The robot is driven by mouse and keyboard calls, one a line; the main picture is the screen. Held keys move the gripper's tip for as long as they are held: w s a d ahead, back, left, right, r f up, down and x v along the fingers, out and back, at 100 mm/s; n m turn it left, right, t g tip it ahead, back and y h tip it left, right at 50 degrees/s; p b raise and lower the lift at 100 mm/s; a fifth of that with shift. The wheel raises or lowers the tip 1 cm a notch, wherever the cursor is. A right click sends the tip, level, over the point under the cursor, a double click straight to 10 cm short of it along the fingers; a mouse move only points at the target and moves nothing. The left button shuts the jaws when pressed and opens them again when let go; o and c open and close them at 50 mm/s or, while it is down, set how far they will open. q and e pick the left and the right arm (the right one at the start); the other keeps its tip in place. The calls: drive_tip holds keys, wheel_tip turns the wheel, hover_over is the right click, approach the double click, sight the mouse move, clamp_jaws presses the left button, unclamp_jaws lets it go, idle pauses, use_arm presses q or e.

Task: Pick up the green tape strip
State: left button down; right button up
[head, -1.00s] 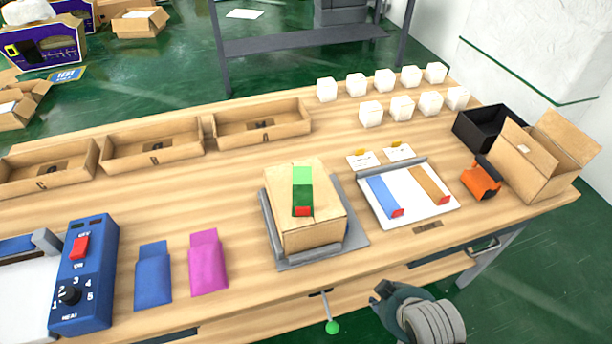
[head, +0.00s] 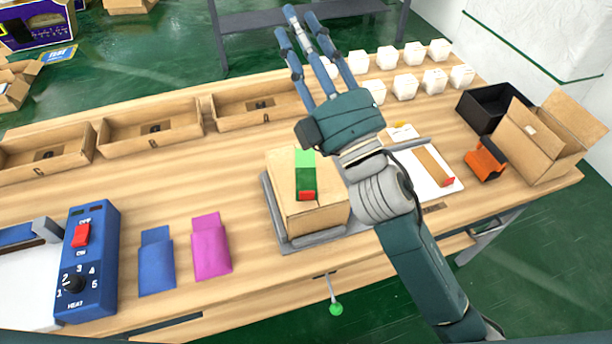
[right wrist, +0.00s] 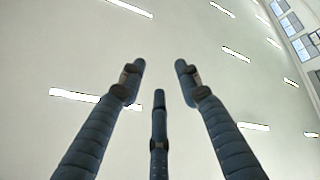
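The green tape strip (head: 305,174), light green at its far end and dark green nearer, with a red end, lies on top of the closed cardboard box (head: 290,210). The box sits on a grey tray on the wooden table. My right gripper (head: 312,25) is raised above the table, up and right of the box, with its fingers spread and pointing away. In the right wrist view its three fingers (right wrist: 159,85) are apart and empty against the ceiling. My left gripper is not in view.
The white tray (head: 445,192) with an orange-brown strip stands right of the box, partly hidden by my right arm. White faceted blocks, an orange tape dispenser (head: 486,160) and an open carton are farther right. Blue and magenta pouches (head: 211,247) lie left, with clear table around them.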

drive_tip(key=s+a+r+n+g+y, duration=0.4)
drive_tip(key=s+a+n+g+y, duration=0.3)
drive_tip(key=n, duration=0.3)
drive_tip(key=s+a+r+n+g+y, duration=0.3)
drive_tip(key=s+a+n+g+y, duration=0.25)
drive_tip(key=n+g, duration=0.4)
drive_tip(key=s+a+f+n+g+h, duration=0.25)
drive_tip(key=s+a+n+g, duration=0.3)
drive_tip(key=n+g, duration=0.3)
drive_tip(key=n+t+h, duration=0.4)
drive_tip(key=n+h, duration=0.5)
drive_tip(key=h, duration=1.3)
hover_over(307, 193)
wheel_tip(307, 193, down, 24)
drive_tip(key=f, duration=0.1)
drive_tip(key=f+p, duration=0.1)
drive_tip(key=f, duration=0.2)
drive_tip(key=shift+w+d+f, duration=0.15)
drive_tip(key=shift+w+d, duration=0.15)
drive_tip(key=shift+d, duration=0.05)
drive_tip(key=f+p, duration=0.2)
drive_tip(key=f, duration=0.1)
drive_tip(key=f+p, duration=0.1)
drive_tip(key=f, duration=0.1)
drive_tip(key=shift+s+a+f, duration=0.2)
drive_tip(key=shift+s+a, duration=0.15)
drive_tip(key=shift+f, duration=0.25)
clamp_jaws()
